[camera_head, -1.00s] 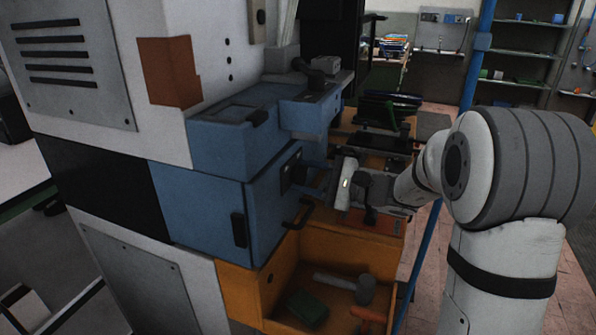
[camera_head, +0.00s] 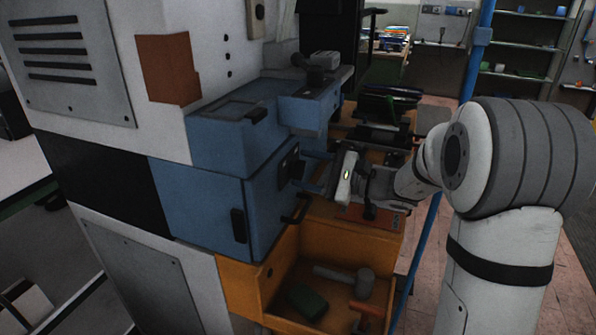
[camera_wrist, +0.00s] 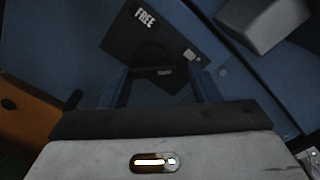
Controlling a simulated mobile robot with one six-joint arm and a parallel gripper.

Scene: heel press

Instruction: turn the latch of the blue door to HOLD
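The blue door (camera_head: 270,205) is on the side of the machine and looks shut in the head view. Its dark latch plate (camera_head: 289,164) is near the door's upper right. In the wrist view the plate (camera_wrist: 190,45) bears the word FREE; no HOLD label is readable. A dark latch piece (camera_wrist: 152,62) shows on the plate, but its exact turn is hard to tell. My gripper (camera_head: 316,172) faces the plate from the right. In the wrist view my gripper (camera_wrist: 162,78) has its two blue fingers apart, with the latch piece seen between their tips. Contact cannot be told.
An open orange drawer (camera_head: 262,290) below the door holds a hammer (camera_head: 362,283) and a green block (camera_head: 306,300). A black bar handle (camera_head: 297,208) juts out below the latch. A blue post (camera_head: 425,235) stands right of my gripper.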

